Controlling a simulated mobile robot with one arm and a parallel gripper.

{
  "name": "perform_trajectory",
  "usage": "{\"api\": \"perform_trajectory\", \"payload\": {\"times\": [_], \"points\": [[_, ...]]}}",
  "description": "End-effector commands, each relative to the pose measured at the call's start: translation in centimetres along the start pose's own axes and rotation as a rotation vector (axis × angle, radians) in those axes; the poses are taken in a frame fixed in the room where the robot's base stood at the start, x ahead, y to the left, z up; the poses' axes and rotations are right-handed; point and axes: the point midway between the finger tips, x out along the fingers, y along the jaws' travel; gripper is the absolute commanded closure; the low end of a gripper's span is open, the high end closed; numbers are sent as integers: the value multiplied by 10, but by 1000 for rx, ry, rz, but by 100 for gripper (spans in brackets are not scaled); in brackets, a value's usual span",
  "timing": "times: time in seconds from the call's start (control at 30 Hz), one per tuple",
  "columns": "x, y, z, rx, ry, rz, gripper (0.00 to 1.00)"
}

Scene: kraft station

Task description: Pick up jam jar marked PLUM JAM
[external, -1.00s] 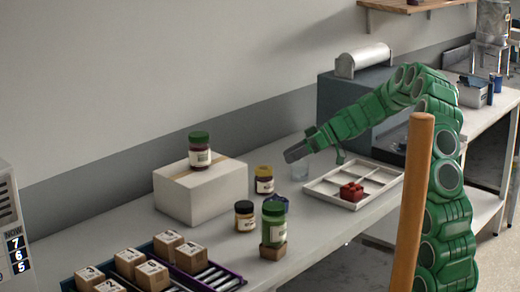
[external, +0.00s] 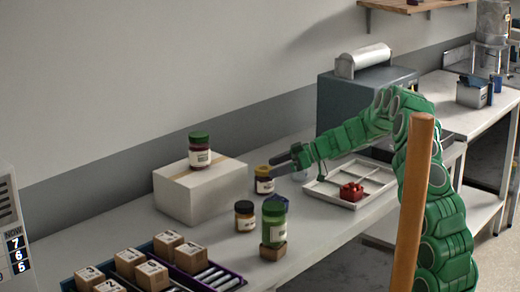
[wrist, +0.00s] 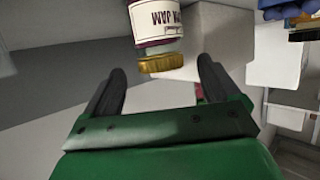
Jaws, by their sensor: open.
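A jar with a gold lid (external: 264,172) stands on the table to the right of a white box. In the wrist view the jar (wrist: 158,30) appears upside down, with dark purple contents and a pale label. The label ends in JAM; its first word is partly cut off and I cannot read it surely. My gripper (external: 279,161) is open and empty, just right of this jar. In the wrist view the jar's lid shows between and beyond the fingertips (wrist: 160,70). A dark red jar with a green lid (external: 200,151) stands on the box; its label is too small to read.
The white box (external: 185,200) stands left of the gold-lidded jar. A black-lidded jar (external: 244,216), a green jar (external: 274,222) on a wooden block, and a blue item (external: 283,199) stand in front. A white tray (external: 322,194) holding a red part lies right.

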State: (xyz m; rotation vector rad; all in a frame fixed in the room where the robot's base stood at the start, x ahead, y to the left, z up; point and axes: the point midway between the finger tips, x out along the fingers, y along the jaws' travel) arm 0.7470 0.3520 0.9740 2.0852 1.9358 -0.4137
Motion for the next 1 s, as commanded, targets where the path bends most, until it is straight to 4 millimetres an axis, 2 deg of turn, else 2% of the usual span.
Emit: {"api": "perform_trajectory", "payload": {"times": [0.3, 0.67, 1.0], "points": [[39, -1, -3, 1, -1, -1, 10], [46, 0, -5, 1, 0, 0, 10], [46, 0, -5, 1, 0, 1, 63]]}}
